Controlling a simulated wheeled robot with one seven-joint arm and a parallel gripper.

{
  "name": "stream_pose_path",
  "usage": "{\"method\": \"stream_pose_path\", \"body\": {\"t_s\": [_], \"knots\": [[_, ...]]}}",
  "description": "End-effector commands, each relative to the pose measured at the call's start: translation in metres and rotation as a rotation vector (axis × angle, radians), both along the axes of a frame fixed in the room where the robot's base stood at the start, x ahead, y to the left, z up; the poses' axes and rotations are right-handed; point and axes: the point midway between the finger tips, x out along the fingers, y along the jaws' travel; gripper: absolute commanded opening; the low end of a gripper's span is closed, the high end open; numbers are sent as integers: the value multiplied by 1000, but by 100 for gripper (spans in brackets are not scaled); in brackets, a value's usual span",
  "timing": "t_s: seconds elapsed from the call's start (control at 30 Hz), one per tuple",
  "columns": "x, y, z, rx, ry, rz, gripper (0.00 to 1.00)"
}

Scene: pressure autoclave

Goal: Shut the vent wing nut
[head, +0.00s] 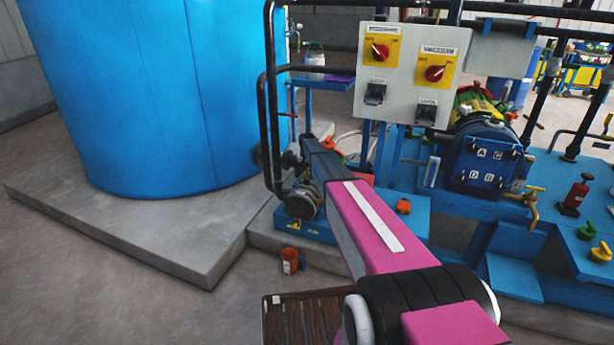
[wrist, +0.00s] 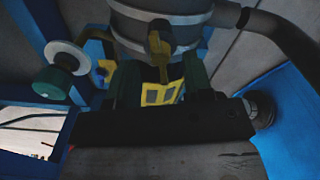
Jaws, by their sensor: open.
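A brass-coloured, wing-shaped fitting (wrist: 160,50) stands in front of a grey banded cylinder (wrist: 185,30) at the top middle of the wrist view. I take it for the vent wing nut, but the picture is dark and I cannot be sure. My gripper (wrist: 160,80) is open, with its two dark green fingers apart. The fitting appears between and just beyond the fingertips; I cannot tell whether they touch it. In the head view my arm reaches to the grey cylinder (head: 303,202) on the blue frame, and the gripper and fitting cannot be made out.
A yellow label (wrist: 162,93) shows between the fingers. A small yellow handle (wrist: 107,69) and a green knob (wrist: 52,82) are left of them. A pipe (wrist: 275,35) runs at right. A large blue tank (head: 150,90) and a control panel (head: 405,75) flank the arm.

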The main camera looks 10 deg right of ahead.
Motion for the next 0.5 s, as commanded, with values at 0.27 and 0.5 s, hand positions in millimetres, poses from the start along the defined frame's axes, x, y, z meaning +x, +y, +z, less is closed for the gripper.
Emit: {"method": "stream_pose_path", "body": {"t_s": [0.27, 0.5], "knots": [[0, 0, -24, 0, 0, 0, 47], [0, 0, -24, 0, 0, 0, 37]]}}
